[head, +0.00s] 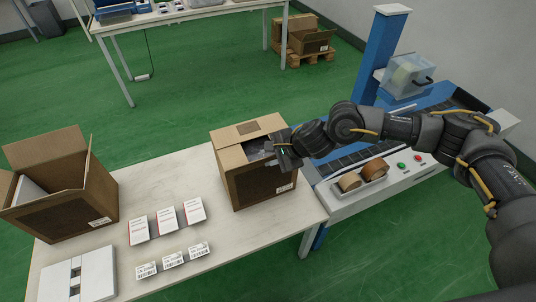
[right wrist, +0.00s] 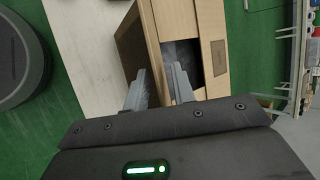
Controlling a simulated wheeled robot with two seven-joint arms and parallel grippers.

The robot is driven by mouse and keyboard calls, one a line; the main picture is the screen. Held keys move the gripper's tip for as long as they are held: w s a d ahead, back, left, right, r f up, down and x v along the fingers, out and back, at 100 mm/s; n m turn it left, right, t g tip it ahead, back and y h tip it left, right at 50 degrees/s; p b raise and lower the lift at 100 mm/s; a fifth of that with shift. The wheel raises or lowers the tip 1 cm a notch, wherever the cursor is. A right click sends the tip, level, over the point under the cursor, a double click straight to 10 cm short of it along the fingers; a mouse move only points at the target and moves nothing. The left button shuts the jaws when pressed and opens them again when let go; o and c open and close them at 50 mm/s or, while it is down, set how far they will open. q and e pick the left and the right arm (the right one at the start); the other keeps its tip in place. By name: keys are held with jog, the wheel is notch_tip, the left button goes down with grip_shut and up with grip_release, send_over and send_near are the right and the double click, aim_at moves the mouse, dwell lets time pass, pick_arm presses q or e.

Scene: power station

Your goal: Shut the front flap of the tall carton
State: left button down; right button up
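The tall carton (head: 235,177) stands at the right end of the pale table, its top partly covered by flaps. A gap beside my gripper shows a grey item inside; the carton also shows in the right wrist view (right wrist: 174,20). My right gripper (head: 284,153) is at the carton's top front right. In the right wrist view its fingers (right wrist: 159,88) are apart, with a cardboard edge running between them; I cannot tell whether they touch it. The front flap is hard to make out, partly hidden by the gripper. My left gripper is not in view.
An open carton (head: 75,205) stands at the table's left. Several white boxes (head: 166,219) and labels (head: 173,260) lie between, with a white flat box (head: 97,272) at front left. A conveyor machine (head: 395,185) with tape rolls and buttons stands right of the table (head: 215,255).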

jog(key=shift+w+a+f, duration=0.2)
jog(key=shift+a+f, duration=0.1)
jog(key=shift+f, duration=0.1)
grip_shut()
dwell(1.3)
